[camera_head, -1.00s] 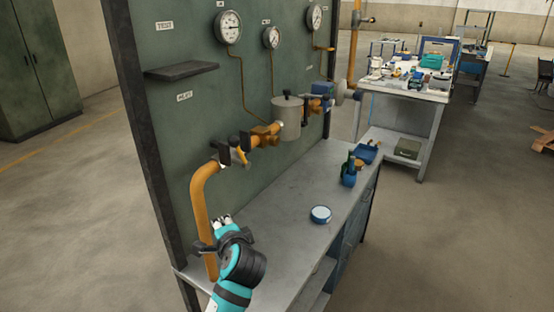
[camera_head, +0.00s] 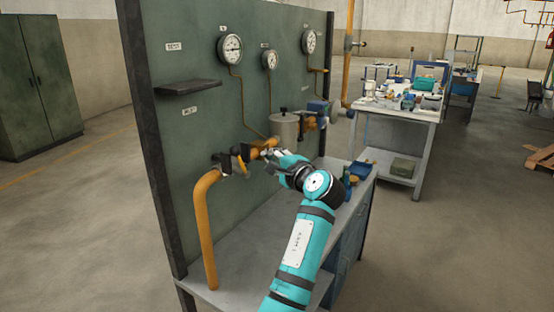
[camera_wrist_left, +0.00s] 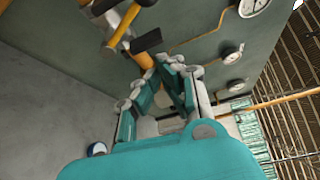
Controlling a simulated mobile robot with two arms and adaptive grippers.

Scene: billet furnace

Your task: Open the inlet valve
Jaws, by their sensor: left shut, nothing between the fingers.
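An orange pipe (camera_head: 205,235) rises from the bench and bends toward a valve with dark fittings (camera_head: 222,162). An orange-yellow lever (camera_head: 241,166) hangs at this valve. The lever also shows in the left wrist view (camera_wrist_left: 123,27), beside dark blocks. My left gripper (camera_head: 266,154) is just right of the lever, near the orange pipe section before the grey pot (camera_head: 285,130). My right gripper is not in view.
The green panel (camera_head: 170,140) carries several gauges and a dark shelf (camera_head: 188,87). The grey bench top (camera_head: 250,250) is partly hidden by my arm. Another table (camera_head: 420,115) stands behind right.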

